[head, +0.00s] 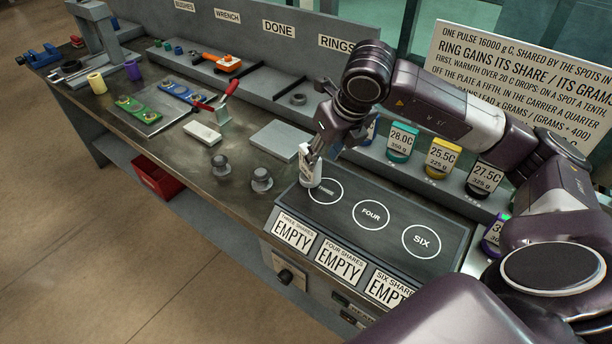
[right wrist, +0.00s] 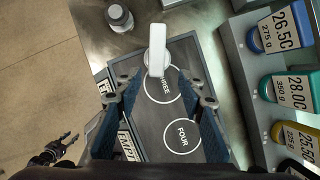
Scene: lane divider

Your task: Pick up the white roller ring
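The white roller ring (head: 308,168) stands on the dark plate at the left edge of the THREE circle, its front carrying a small label. In the right wrist view the white roller ring (right wrist: 158,52) shows as a tall white block with a round part behind it. My right gripper (head: 312,148) is right at it in the head view, partly covering it. In the wrist view my right gripper (right wrist: 158,88) is open, its fingers well apart with the ring between and just beyond the tips. A dark gripper-like part, probably my left gripper (right wrist: 62,145), shows small over the floor.
The plate (head: 330,225) also has bare FOUR and SIX circles, with signs reading EMPTY in front. Two grey knobbed weights (head: 261,180) stand left of it. A grey block (head: 281,140) lies behind. Coloured labelled holders (head: 402,142) line the back right.

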